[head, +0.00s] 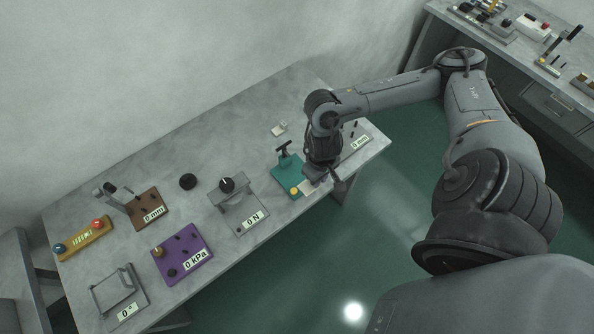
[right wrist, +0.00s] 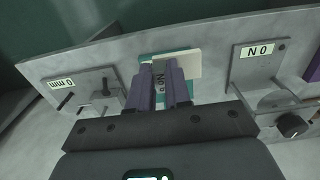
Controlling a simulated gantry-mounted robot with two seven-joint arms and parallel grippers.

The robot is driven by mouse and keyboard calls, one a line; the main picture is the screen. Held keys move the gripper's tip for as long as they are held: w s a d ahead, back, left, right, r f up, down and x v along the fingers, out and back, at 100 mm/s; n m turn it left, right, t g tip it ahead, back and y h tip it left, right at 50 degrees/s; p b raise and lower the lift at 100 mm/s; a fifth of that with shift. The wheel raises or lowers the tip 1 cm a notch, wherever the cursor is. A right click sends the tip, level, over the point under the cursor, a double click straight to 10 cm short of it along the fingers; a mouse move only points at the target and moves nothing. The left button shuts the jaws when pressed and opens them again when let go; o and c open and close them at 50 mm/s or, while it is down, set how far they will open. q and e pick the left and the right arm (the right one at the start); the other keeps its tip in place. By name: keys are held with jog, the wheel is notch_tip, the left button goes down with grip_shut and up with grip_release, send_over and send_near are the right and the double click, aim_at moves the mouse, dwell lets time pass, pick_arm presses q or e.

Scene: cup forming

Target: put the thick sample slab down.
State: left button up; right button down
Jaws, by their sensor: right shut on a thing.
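My right gripper (head: 312,180) is over the right part of the table, beside the teal base (head: 284,176) with a yellow knob. In the right wrist view its two fingers (right wrist: 162,75) point at the teal base (right wrist: 147,68). A pale cream slab (right wrist: 183,62) shows at the fingertips, and the gripper is shut on it. The slab lies over part of the teal base in that view; I cannot tell whether it touches it. In the head view a pale edge of the slab (head: 306,187) shows below the gripper. My left gripper is not in view.
A small pale piece (head: 279,129) lies behind the teal base. A grey "0 N" device (head: 240,207) stands to its left and a "0 mm" plate (head: 359,142) to its right. Brown (head: 148,207) and purple (head: 182,252) devices stand further left. The table's front edge is close by.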

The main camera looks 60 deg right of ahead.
jog(key=w+d+f, duration=0.2)
jog(key=w, duration=0.1)
jog(key=w+d+f+b, duration=0.1)
jog(key=w+d+f, duration=0.1)
jog(key=w, duration=0.1)
jog(key=w+d+f+b, duration=0.1)
jog(key=w+d+f, duration=0.1)
jog(key=w, duration=0.1)
jog(key=shift+f, duration=0.35)
jog(key=shift+f+b, duration=0.5)
jog(key=shift+f, duration=1.45)
jog(key=shift+f, duration=0.2)
jog(key=c, duration=1.1)
grip_release()
